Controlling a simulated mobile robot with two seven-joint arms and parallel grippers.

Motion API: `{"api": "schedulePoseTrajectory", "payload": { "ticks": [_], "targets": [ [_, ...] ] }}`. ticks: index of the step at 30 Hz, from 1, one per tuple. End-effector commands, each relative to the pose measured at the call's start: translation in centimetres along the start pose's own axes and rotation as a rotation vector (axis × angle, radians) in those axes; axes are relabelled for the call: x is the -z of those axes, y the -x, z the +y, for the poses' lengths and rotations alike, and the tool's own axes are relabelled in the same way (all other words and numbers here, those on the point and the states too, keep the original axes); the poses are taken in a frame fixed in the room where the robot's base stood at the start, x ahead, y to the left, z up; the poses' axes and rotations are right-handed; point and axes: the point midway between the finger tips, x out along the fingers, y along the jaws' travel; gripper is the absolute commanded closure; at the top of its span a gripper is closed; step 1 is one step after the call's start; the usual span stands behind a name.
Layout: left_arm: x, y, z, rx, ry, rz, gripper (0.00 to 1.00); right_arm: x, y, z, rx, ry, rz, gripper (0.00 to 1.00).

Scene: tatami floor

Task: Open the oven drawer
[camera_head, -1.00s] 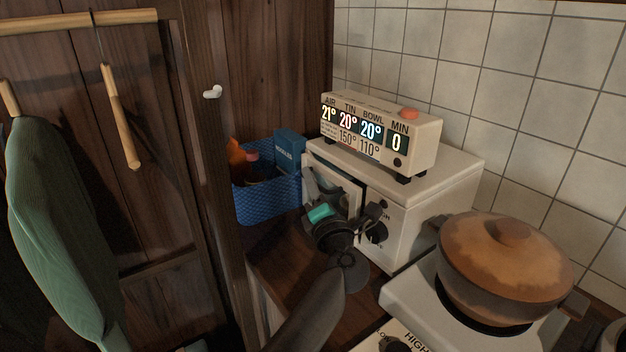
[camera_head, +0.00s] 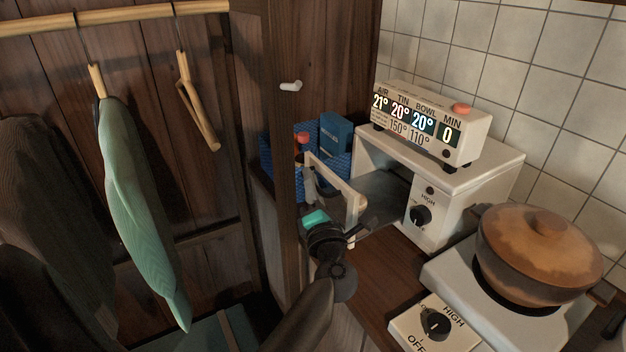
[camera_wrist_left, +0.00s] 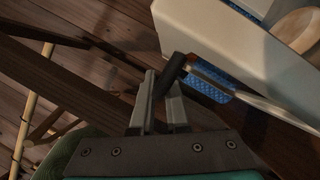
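The white oven (camera_head: 460,185) stands on the wooden counter against the tiled wall. Its drawer is pulled out to the left: the pale front (camera_head: 352,204) stands apart from the body, with a dark grey inside (camera_head: 385,190) showing between them. My left gripper (camera_head: 325,200) is at the outer side of this front. In the left wrist view, the gripper's fingers (camera_wrist_left: 162,95) are on either side of the dark handle (camera_wrist_left: 174,72) and look closed on it, beside the white drawer front (camera_wrist_left: 215,40). The fingertips are partly hidden in the head view. My right gripper is not in view.
A display box (camera_head: 425,125) sits on the oven. A lidded brown pot (camera_head: 540,255) stands on a white hotplate (camera_head: 455,275) at right. A blue basket (camera_head: 336,170) is behind the drawer front. A wooden post (camera_head: 280,150) and hanging clothes (camera_head: 140,200) are at left.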

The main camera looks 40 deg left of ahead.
Motion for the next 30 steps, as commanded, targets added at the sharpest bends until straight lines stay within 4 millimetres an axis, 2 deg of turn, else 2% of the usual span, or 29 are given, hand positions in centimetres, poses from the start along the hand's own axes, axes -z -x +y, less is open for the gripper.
{"api": "schedulePoseTrajectory", "payload": {
  "ticks": [1, 3, 10, 14, 17, 24, 30],
  "targets": [
    [0.0, 0.1, -0.2, 0.005, -0.002, -0.002, 0.82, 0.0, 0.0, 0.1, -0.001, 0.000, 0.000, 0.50],
    [0.0, 0.1, -0.2, 0.004, -0.002, -0.002, 0.75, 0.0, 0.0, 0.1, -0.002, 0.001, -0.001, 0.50],
    [0.0, 0.1, -0.1, 0.002, -0.001, -0.001, 0.75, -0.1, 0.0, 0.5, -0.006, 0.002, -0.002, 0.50],
    [-0.1, 0.8, -0.1, 0.003, -0.001, -0.002, 0.75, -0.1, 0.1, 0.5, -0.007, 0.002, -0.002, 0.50],
    [0.0, 2.4, -0.2, 0.006, 0.000, -0.001, 0.75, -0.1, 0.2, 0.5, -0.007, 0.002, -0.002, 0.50],
    [0.0, 7.6, -0.2, 0.007, -0.001, 0.000, 0.75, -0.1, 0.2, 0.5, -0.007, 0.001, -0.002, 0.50],
    [0.0, 10.8, -0.2, 0.006, -0.002, -0.001, 0.75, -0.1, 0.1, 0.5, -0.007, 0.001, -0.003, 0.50]
  ]
}}
